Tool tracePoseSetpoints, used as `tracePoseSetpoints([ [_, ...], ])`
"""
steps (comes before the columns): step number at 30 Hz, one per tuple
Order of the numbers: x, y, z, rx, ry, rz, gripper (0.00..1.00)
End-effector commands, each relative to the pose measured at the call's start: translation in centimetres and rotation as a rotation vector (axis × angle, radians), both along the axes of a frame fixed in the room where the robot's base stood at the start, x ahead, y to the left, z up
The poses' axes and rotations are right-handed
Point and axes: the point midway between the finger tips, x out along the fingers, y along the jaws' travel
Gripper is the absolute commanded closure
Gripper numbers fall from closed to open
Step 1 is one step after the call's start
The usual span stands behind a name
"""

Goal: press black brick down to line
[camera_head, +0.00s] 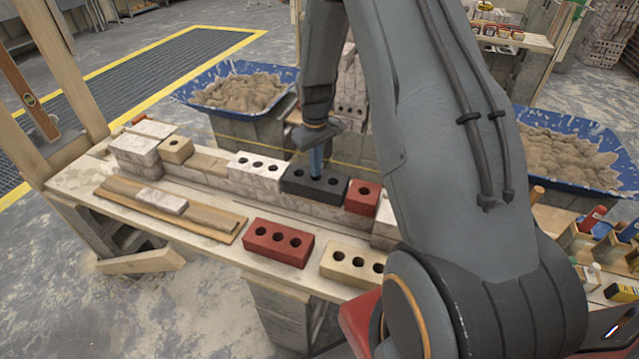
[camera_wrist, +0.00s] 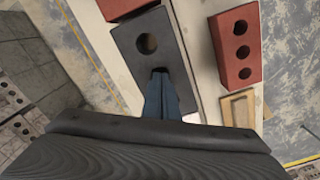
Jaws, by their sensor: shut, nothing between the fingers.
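The black brick (camera_head: 300,184) sits on a low wall of pale bricks (camera_head: 225,185), between a white holed brick and a short red brick. In the wrist view, the black brick (camera_wrist: 128,42) fills the upper middle, with one round hole clear. My gripper (camera_head: 316,172) is shut and empty, pointing down at the brick's top. In the wrist view its fingertips (camera_wrist: 160,73) are at the brick's middle; I cannot tell whether they press on it. A thin yellow line (camera_head: 225,137) runs along the wall's far side. My fingers hide part of the brick.
A red three-hole brick (camera_head: 278,243) and a cream holed brick (camera_head: 352,264) lie along the bench's front. The white brick (camera_head: 254,165) and short red brick (camera_head: 362,198) flank the black one. Blue mortar tubs (camera_head: 240,88) stand behind. A wooden board (camera_head: 170,208) lies front left.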

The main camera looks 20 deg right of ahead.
Motion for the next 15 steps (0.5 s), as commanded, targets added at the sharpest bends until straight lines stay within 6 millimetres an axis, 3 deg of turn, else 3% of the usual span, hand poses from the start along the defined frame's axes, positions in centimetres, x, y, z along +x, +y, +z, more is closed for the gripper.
tracePoseSetpoints([
  [15, -0.02, -0.01, -1.01, 0.000, 0.000, 0.000, 1.00],
])
